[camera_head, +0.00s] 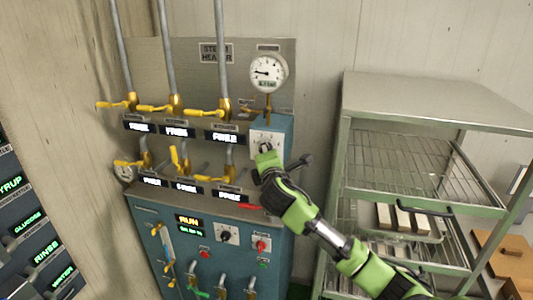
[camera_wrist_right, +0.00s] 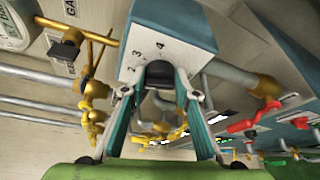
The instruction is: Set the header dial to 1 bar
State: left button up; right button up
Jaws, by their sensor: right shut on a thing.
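The header dial is a black knob (camera_head: 265,147) on the white face of a teal box (camera_head: 284,137), below the round gauge. The wrist view shows the knob (camera_wrist_right: 158,70) close up, with the numbers 2, 3 and 4 on the face around it. My right gripper (camera_head: 267,154) reaches in from the lower right; its two fingers (camera_wrist_right: 160,88) are shut on the knob, one on each side. Which number the knob points at cannot be told. The round gauge (camera_head: 268,72) has its needle pointing left; its small green readout is illegible. My left gripper is not in view.
Yellow-handled valves (camera_head: 180,107) and pipes crowd the panel left of the box. A metal rack (camera_head: 432,95) with wire shelves stands at the right, close to my right arm.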

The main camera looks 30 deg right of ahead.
jog(key=shift+w+a+r+n+g+h, duration=0.2)
jog(key=shift+n+g, duration=0.8)
jog(key=shift+n, duration=0.8)
jog(key=shift+a+r+n+g+h, duration=0.1)
jog(key=shift+n+g+h, duration=0.2)
jog(key=shift+n+g, duration=1.1)
jog(key=shift+f+n+t, duration=0.1)
jog(key=shift+n+t, duration=0.2)
jog(key=shift+n, duration=0.2)
jog(key=o, duration=1.1)
jog(key=shift+d, duration=0.1)
